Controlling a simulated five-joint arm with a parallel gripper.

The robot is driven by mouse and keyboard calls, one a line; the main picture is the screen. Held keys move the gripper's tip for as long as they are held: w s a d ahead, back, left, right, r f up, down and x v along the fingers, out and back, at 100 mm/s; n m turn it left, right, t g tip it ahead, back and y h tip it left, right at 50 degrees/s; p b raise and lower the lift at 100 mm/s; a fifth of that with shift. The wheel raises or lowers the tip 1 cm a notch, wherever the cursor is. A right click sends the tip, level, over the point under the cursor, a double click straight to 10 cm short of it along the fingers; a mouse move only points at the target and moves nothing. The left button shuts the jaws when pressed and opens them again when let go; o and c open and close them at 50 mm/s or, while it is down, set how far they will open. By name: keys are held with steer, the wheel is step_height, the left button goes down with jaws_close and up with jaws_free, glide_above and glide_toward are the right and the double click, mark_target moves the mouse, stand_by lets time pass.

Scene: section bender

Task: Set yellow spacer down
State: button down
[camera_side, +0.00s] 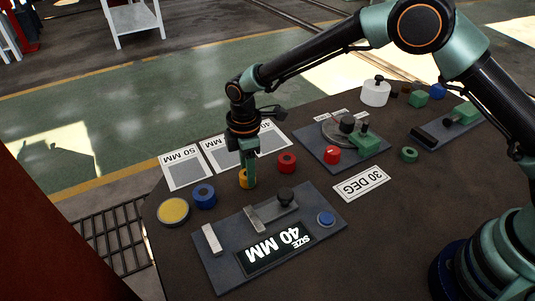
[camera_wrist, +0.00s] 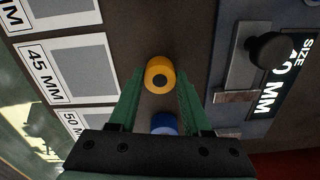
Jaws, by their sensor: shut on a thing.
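The yellow spacer (camera_side: 245,179) is a short ring with a dark hole, at the lower end of my gripper (camera_side: 249,178) in the side view. It is at or just above the dark table; I cannot tell if it touches. In the wrist view the yellow spacer (camera_wrist: 160,66) sits between the fingertips of my gripper (camera_wrist: 160,78), which is shut on it. Green fingers partly hide it in the side view. It is on bare table between the printed size cards and the grey gauge plate (camera_side: 222,268).
A blue spacer (camera_side: 204,196) and a yellow-topped round tin (camera_side: 173,211) stand to the left. A red spacer (camera_side: 287,162) stands to the right. The 50 MM card (camera_side: 184,172) and 45 MM card (camera_wrist: 80,67) lie alongside. A 30 DEG sign (camera_side: 361,184) lies further right.

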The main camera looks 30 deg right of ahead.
steer(key=shift+f, duration=0.1)
steer(key=shift+c, duration=1.7)
jaws_free()
step_height(320, 180, up, 11)
steer(key=s+d+r+m+t, duration=0.15)
steer(key=d+r+m, duration=0.25)
steer(key=d+r, duration=0.45)
steer(key=s+d+r+m+t, duration=0.2)
steer(key=s+d+m, duration=0.4)
steer(key=s+d, duration=0.1)
steer(key=s+d+r+m+t, duration=0.1)
steer(key=s+d+m+t, duration=0.1)
steer(key=s+d+m, duration=0.4)
steer(key=shift+s+d+r, duration=0.4)
steer(key=shift+s+d, duration=0.85)
steer(key=shift+d, duration=0.2)
